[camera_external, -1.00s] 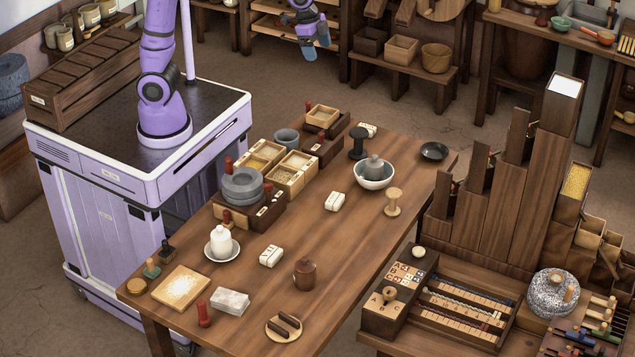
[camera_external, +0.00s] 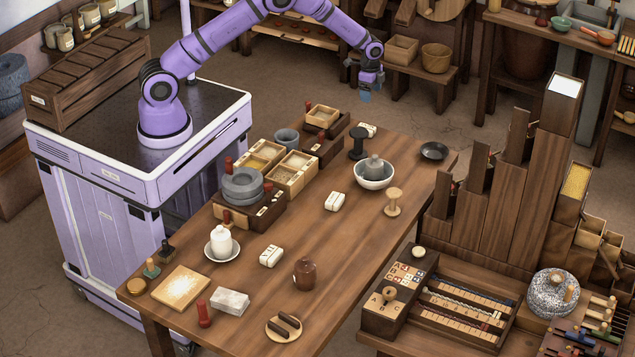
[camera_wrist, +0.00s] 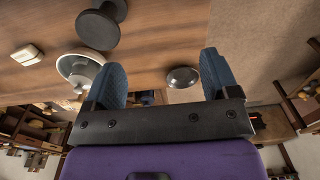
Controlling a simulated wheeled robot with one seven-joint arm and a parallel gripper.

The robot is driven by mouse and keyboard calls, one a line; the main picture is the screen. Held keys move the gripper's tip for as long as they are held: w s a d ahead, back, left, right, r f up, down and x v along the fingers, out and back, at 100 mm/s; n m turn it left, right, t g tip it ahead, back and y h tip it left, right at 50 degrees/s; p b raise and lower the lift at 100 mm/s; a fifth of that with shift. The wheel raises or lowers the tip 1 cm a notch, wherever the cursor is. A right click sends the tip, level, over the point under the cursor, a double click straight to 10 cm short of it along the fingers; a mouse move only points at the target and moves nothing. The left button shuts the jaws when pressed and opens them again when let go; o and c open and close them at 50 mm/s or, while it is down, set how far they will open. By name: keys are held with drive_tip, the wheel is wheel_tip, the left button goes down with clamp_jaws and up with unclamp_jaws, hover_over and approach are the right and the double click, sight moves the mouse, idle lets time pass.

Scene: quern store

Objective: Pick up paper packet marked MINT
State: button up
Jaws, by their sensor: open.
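Several small white paper packets lie on the long wooden table (camera_external: 330,265). One packet (camera_external: 368,130) is at the far edge by a black spool. Another packet (camera_external: 334,201) is mid-table, and a third packet (camera_external: 270,256) is nearer the front. Their lettering is too small to read, so I cannot tell which is MINT. My gripper (camera_external: 367,94) is raised near the table's far end, apart from every packet. In the wrist view its blue fingers (camera_wrist: 157,68) are spread and empty. A pale packet (camera_wrist: 27,54) shows there at the left.
A black spool (camera_external: 358,142), a white bowl (camera_external: 374,181) with a grey lump, a dark dish (camera_external: 434,151) and a wooden spool (camera_external: 393,202) stand at the far end. Wooden boxes (camera_external: 292,173) and grey stones (camera_external: 242,187) line the left edge. The table's middle is mostly clear.

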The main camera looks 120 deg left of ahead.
drive_tip(key=s+a+f, duration=0.1)
drive_tip(key=f, duration=0.2)
drive_tip(key=s+a+f, duration=0.1)
drive_tip(key=a+f, duration=0.1)
drive_tip(key=f, duration=0.1)
drive_tip(key=s+a+f, duration=0.1)
drive_tip(key=s+f, duration=0.1)
drive_tip(key=f, duration=0.1)
drive_tip(key=shift+a, duration=0.4)
hover_over(366, 127)
drive_tip(key=f, duration=0.5)
drive_tip(key=shift+s+a, duration=0.3)
drive_tip(key=shift+s, duration=0.05)
drive_tip(key=shift+w+d+f, duration=0.15)
drive_tip(key=shift+w+f, duration=0.05)
drive_tip(key=shift+f, duration=1.2)
drive_tip(key=shift+w+d+f, duration=0.15)
drive_tip(key=shift+f, duration=1.2)
drive_tip(key=c, duration=1)
